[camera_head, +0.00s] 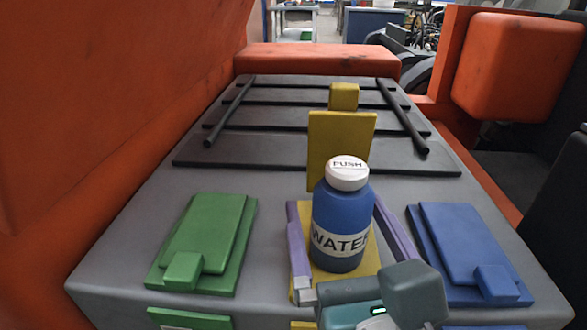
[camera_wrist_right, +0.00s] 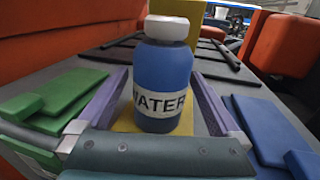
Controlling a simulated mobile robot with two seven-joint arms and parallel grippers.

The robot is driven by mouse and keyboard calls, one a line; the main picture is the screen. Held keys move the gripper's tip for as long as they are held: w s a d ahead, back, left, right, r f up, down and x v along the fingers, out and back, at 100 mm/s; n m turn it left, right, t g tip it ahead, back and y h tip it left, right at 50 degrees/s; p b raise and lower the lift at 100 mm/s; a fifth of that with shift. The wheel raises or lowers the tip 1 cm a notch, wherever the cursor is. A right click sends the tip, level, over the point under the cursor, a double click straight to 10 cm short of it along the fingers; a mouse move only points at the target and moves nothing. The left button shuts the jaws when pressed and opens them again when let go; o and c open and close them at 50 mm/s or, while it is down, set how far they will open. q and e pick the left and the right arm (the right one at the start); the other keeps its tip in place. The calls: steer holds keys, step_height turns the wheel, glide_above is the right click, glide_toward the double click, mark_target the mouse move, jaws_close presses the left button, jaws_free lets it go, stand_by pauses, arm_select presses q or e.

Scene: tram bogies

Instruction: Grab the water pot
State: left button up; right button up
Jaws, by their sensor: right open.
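The water pot (camera_head: 342,215) is a blue bottle with a white cap marked PUSH and a white WATER label. It stands upright on a yellow pad (camera_head: 372,281) on the grey surface. It also shows in the wrist view (camera_wrist_right: 163,82), in the middle. My right gripper (camera_head: 336,206) reaches in from the front. Its two purple fingers lie one on each side of the bottle, open. In the wrist view a small gap shows between the bottle and each finger. I cannot tell whether the palm touches the bottle. My left gripper is not in view.
A green block plate (camera_head: 210,235) lies left of the bottle and a blue one (camera_head: 465,245) lies right. A yellow upright plate (camera_head: 325,145) stands behind it. Black slats and two rods lie farther back. Orange walls (camera_head: 110,120) border the grey surface.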

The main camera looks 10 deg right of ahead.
steer(key=shift+c, duration=0.4)
jaws_close()
stand_by(0.4)
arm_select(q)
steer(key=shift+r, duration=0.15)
arm_select(e)
steer(key=shift+r, duration=0.15)
arm_select(q)
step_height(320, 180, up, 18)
steer(key=p, duration=1.8)
arm_select(e)
step_height(320, 180, up, 20)
